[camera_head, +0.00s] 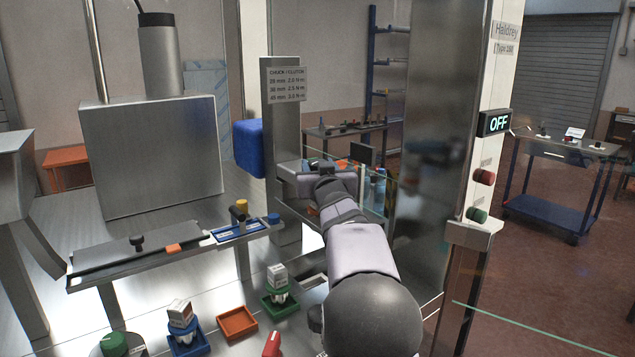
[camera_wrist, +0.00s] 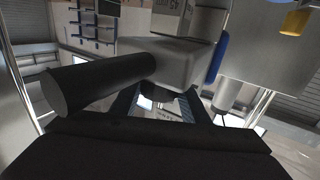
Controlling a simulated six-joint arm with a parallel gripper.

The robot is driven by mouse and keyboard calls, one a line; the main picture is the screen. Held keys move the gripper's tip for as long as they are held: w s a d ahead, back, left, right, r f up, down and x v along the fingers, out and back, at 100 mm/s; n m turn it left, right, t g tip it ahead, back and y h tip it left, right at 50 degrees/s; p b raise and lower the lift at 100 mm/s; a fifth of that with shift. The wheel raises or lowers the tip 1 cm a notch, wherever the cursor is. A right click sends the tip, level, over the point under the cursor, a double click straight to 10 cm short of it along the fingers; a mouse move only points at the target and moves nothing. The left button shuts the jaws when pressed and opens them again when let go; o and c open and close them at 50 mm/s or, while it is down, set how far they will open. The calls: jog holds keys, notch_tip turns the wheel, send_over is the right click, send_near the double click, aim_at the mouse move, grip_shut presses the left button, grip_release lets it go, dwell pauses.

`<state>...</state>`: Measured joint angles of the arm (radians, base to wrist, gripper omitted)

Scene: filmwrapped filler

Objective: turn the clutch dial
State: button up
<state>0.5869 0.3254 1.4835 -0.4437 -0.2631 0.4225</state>
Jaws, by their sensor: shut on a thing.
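My gripper (camera_head: 322,168) is at the far end of my arm, in front of the grey column in the head view. In the wrist view its two dark fingers (camera_wrist: 160,100) reach in from below and close on a small dark thing beneath a grey housing (camera_wrist: 180,62). That thing looks like the clutch dial, but it is mostly in shadow between the fingers, and its markings cannot be read. In the head view my arm and gripper hide it. A sign (camera_head: 287,84) on the column lists sizes in mm with torque values.
A thick black cylinder (camera_wrist: 100,82) juts out beside the fingers in the wrist view. An OFF display (camera_head: 495,123) and red and green knobs (camera_head: 478,215) are on the right post. Trays with small boxes and an empty orange tray (camera_head: 237,322) lie at the front left.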

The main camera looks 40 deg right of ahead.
jog(key=shift+w+a+f+m+g+h+b, duration=0.15)
jog(key=shift+f+m+g+h+b, duration=0.25)
jog(key=shift+b, duration=3.4)
jog(key=b, duration=0.2)
jog(key=h+b, duration=0.1)
jog(key=b, duration=0.1)
jog(key=shift+r+m, duration=0.25)
jog(key=shift+m, duration=0.15)
jog(key=shift+d+g+h, duration=0.2)
jog(key=shift+g+h, duration=0.1)
jog(key=o, duration=1.1)
jog(key=shift+s, duration=0.25)
jog(key=shift+c, duration=0.2)
jog(key=shift+a+b, duration=0.1)
jog(key=shift+b, duration=0.2)
jog(key=b+v, duration=0.4)
jog(key=v, duration=0.3)
